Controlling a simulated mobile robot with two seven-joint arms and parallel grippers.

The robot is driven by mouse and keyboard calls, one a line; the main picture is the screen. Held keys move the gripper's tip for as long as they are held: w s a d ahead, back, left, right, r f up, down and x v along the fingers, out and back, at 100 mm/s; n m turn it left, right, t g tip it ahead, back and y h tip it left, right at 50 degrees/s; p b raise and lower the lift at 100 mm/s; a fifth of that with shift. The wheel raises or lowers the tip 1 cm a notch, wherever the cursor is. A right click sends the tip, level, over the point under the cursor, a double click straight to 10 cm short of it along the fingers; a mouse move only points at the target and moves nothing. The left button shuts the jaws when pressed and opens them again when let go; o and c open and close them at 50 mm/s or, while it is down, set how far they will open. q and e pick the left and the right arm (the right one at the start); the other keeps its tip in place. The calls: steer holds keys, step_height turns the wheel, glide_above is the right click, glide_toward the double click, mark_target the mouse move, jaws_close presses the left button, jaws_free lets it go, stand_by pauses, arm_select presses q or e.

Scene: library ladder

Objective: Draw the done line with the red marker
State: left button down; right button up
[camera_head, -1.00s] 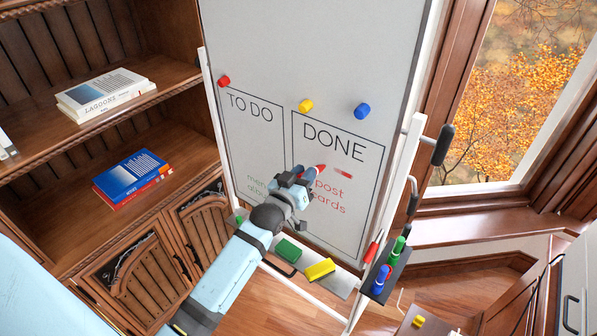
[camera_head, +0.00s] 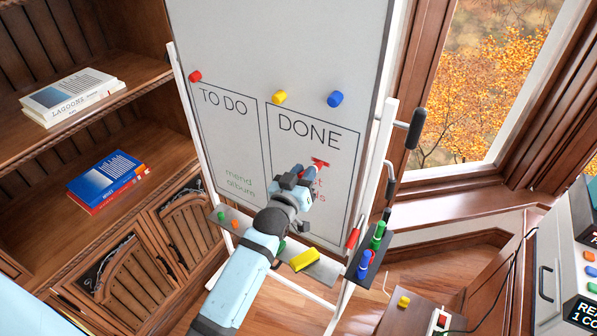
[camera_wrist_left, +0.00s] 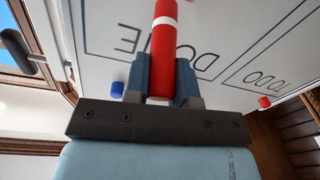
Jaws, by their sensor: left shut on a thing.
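The red marker (camera_wrist_left: 163,45) with a white band is shut between the fingers of my left gripper (camera_wrist_left: 162,82) in the left wrist view. In the head view my left gripper (camera_head: 302,178) is at the DONE box of the whiteboard (camera_head: 290,60), with only a bit of red showing at its fingers. Whether the marker tip touches the board cannot be told.
Magnets in red (camera_head: 195,76), yellow (camera_head: 279,97) and blue (camera_head: 335,99) sit above the boxes. The tray holds a yellow block (camera_head: 305,259). Blue (camera_head: 365,264) and green (camera_head: 378,236) markers stand in a holder at right. A bookshelf (camera_head: 130,130) is at left.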

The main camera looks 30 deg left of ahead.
arm_select(q)
steer(key=a, duration=1.1)
steer(key=shift+w+a, duration=0.35)
steer(key=shift+w, duration=0.1)
stand_by(0.4)
steer(key=shift+s+f, duration=0.1)
steer(key=shift+s+a, duration=0.2)
steer(key=shift+s, duration=2.7)
steer(key=s, duration=0.3)
steer(key=shift+a, duration=0.15)
steer(key=shift+w, duration=0.1)
steer(key=w, duration=0.7)
steer(key=shift+d, duration=0.3)
